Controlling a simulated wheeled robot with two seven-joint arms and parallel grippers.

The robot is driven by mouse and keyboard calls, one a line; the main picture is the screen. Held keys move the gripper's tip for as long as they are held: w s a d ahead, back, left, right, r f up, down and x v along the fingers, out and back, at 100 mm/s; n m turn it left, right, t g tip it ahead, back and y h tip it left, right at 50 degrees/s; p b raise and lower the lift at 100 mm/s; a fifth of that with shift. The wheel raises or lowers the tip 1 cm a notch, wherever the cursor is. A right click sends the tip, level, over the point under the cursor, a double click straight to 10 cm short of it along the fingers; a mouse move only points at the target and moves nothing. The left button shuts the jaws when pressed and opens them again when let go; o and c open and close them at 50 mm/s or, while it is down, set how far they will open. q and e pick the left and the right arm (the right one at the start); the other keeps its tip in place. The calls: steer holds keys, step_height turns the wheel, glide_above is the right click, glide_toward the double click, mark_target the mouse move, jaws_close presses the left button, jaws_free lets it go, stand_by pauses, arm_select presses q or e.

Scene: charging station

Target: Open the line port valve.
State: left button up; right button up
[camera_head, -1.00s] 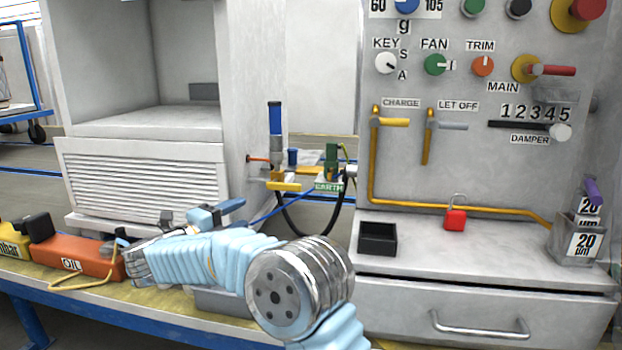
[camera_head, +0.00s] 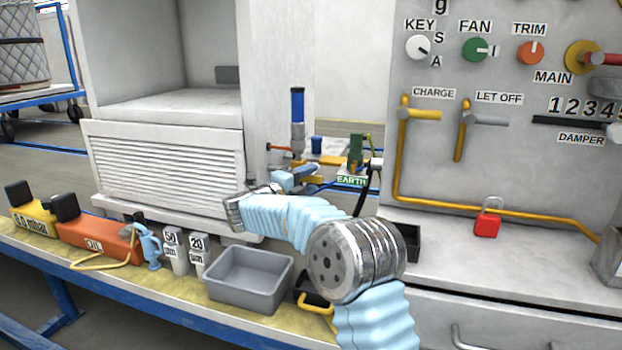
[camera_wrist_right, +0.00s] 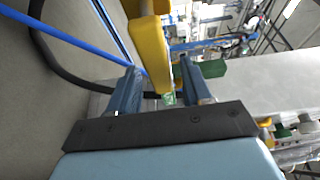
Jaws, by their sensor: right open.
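A yellow lever (camera_wrist_right: 149,48), which looks like the line port valve handle, shows in the right wrist view. My right gripper (camera_wrist_right: 158,72) is open, with its blue fingers on either side of the lever's lower end. I cannot tell whether they touch it. In the head view my right gripper (camera_head: 298,182) is at the port fittings beside the green EARTH clamp (camera_head: 356,152) and below the blue-handled upright fitting (camera_head: 298,108). The gripper and wrist hide most of the lever there. My left gripper is not in view.
A grey control panel (camera_head: 500,165) with yellow pipes stands right of the port. A black hose (camera_wrist_right: 60,62) and a blue line (camera_wrist_right: 62,35) run near the fingers.

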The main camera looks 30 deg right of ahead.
steer(key=shift+w+d, duration=0.2)
steer(key=shift+d, duration=0.3)
jaws_close()
